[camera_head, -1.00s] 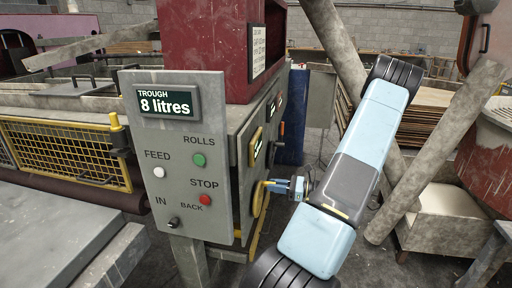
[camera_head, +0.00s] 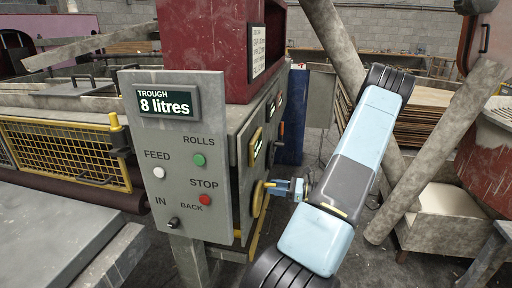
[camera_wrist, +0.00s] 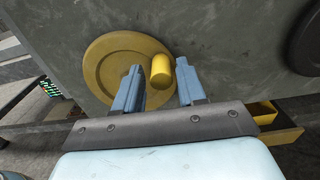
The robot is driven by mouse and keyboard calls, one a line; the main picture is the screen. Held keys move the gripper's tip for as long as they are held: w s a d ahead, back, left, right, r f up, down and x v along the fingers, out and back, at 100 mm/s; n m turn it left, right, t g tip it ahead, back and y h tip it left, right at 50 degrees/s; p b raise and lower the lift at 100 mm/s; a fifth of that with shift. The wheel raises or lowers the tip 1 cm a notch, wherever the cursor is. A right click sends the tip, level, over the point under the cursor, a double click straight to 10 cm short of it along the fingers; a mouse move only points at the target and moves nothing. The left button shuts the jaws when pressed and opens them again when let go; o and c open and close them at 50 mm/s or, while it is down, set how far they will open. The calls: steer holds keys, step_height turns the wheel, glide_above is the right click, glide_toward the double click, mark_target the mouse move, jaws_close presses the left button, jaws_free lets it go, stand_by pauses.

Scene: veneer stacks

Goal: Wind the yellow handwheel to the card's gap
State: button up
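The yellow handwheel (camera_wrist: 108,68) is a round disc on the grey machine's side face. In the head view it shows edge-on (camera_head: 258,198). Its yellow knob (camera_wrist: 161,70) stands out between the fingers of my gripper (camera_wrist: 160,80), which also shows in the head view (camera_head: 283,187). The fingers are apart on either side of the knob, with a narrow gap visible. A white card (camera_head: 258,49) with small print is on the red housing; its text is too small to read. A yellow-framed gauge (camera_head: 256,147) sits above the wheel, its reading illegible.
The grey panel (camera_head: 178,150) has a display reading "TROUGH 8 litres" and buttons. A dark round part (camera_wrist: 305,40) is right of the wheel in the wrist view. Leaning beams (camera_head: 425,150) and veneer stacks (camera_head: 416,118) stand behind my arm.

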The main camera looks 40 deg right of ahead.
steer(key=shift+o, duration=0.7)
steer(key=shift+s+d, duration=0.1)
steer(key=shift+d, duration=0.05)
steer(key=v, duration=0.6)
steer(key=shift+s+d, duration=0.2)
steer(key=shift+s, duration=0.1)
